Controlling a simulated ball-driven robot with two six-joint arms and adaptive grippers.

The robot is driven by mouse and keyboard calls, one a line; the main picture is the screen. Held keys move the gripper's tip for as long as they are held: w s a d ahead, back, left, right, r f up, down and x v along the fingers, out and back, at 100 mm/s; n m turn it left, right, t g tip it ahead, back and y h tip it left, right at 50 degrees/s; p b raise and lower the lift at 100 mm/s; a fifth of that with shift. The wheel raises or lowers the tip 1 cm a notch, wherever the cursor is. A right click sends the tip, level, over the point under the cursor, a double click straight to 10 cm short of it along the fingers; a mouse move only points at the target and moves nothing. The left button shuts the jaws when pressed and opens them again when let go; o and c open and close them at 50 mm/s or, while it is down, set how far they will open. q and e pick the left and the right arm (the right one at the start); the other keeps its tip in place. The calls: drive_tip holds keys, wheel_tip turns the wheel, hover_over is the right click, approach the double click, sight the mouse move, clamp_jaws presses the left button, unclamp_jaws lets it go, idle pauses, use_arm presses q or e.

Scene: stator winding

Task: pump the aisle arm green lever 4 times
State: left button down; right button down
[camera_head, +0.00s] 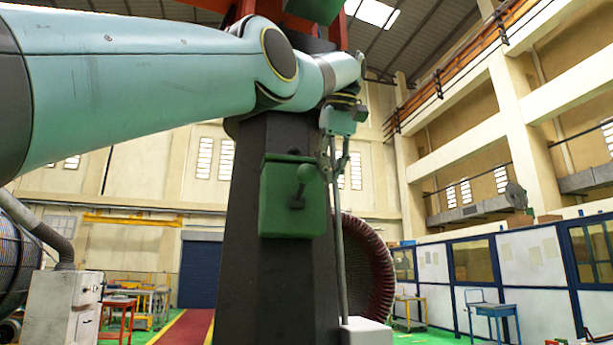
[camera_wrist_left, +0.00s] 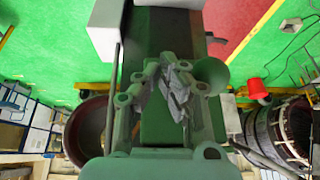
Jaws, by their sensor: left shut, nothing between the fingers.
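A green box (camera_head: 292,222) is fixed to the front of a dark column. A short green lever (camera_head: 304,175) with a rounded knob stands out from the box's face, its knob up and to the right. My left gripper (camera_head: 336,166) hangs from the arm just right of the knob in the head view, pointing down, shut and empty. I cannot tell whether it touches the lever. In the left wrist view the shut fingers (camera_wrist_left: 172,92) lie in front of the green box, and a round green shape beside them may be the knob. My right gripper is not in view.
The dark column (camera_head: 270,290) fills the middle. A thin upright rod (camera_head: 338,255) stands right of the box, above a white block (camera_head: 366,333). A large dark red ring (camera_head: 372,265) is behind it. Open green floor and a red walkway (camera_head: 190,328) lie beyond.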

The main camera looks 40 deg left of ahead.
use_arm(q)
drive_tip(key=w+f+m, duration=0.1)
drive_tip(key=w+f, duration=0.2)
drive_tip(key=f, duration=1.1)
drive_tip(key=w+f+m, duration=0.2)
drive_tip(key=w+f, duration=0.2)
drive_tip(key=f, duration=1)
drive_tip(key=shift+w+d+f+h+b, duration=0.2)
drive_tip(key=shift+f+h+b, duration=0.1)
drive_tip(key=shift+b, duration=0.1)
drive_tip(key=shift+r, duration=0.1)
